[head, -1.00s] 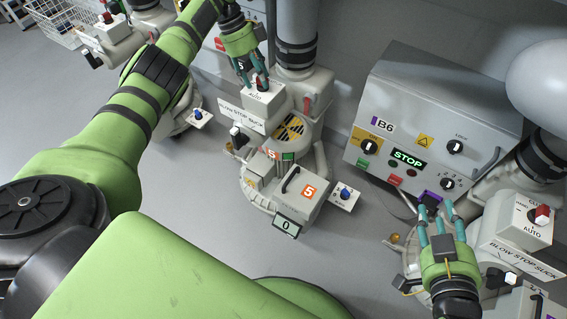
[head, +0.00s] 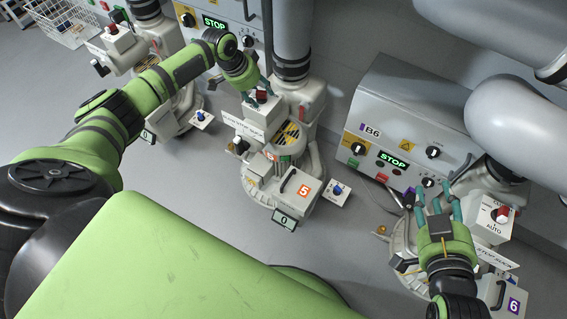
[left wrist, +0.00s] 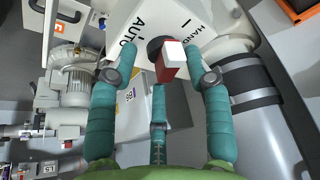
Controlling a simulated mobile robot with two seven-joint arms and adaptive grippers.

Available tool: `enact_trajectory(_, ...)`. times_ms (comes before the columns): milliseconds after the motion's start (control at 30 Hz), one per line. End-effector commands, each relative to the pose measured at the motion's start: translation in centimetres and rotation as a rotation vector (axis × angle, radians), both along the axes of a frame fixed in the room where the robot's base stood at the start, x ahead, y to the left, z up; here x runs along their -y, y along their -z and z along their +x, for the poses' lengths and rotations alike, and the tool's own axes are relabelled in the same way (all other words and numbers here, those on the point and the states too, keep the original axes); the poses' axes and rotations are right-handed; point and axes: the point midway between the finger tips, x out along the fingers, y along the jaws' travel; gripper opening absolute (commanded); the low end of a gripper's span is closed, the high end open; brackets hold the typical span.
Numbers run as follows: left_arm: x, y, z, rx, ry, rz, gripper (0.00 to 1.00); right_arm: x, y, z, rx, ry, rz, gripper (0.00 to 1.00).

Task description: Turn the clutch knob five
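Station five stands mid-frame in the head view, with an orange "5" on its grey box (head: 285,188). A white AUTO/HAND box (head: 262,112) on it carries a red knob with a white face, seen in the left wrist view (left wrist: 170,62). My left gripper (head: 262,93) is at this knob; its teal fingers (left wrist: 160,78) are spread around it with visible gaps. Station five also has a blue knob (head: 338,188) on a side plate and a white-tipped lever (head: 237,140). No clutch label is legible. My right gripper (head: 436,198) is open and empty before station six.
The B6 cabinet (head: 372,105) shows a lit STOP sign and black knobs. Station six's AUTO box (head: 492,222) with a red knob stands at right. Another station (head: 170,115) stands at left behind my left arm. Grey floor (head: 190,170) is clear in front.

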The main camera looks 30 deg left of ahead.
Motion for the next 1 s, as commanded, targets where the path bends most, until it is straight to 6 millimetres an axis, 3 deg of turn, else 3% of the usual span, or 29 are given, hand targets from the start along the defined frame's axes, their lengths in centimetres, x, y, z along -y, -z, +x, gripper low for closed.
enact_trajectory(467,0.6,0.5,0.1,0.003,-0.418,0.002,0.49,0.0,3.1,0.0,0.0,0.0,0.0,0.4)
enact_trajectory(533,0.4,-1.6,-0.4,0.003,-0.432,0.001,0.49,0.0,1.9,0.0,0.001,0.0,0.0,0.4)
enact_trajectory(833,0.3,-7.2,-2.8,0.001,-0.43,0.001,0.49,0.0,0.3,0.0,0.0,0.0,0.0,0.4)
enact_trajectory(900,1.9,-5.3,-3.4,-0.013,-0.394,0.001,0.49,0.0,0.7,0.0,0.0,0.0,0.0,0.4)
enact_trajectory(1000,3.4,-4.3,-4.0,-0.017,-0.356,0.006,0.49,0.0,0.7,0.0,0.0,0.0,0.0,0.4)
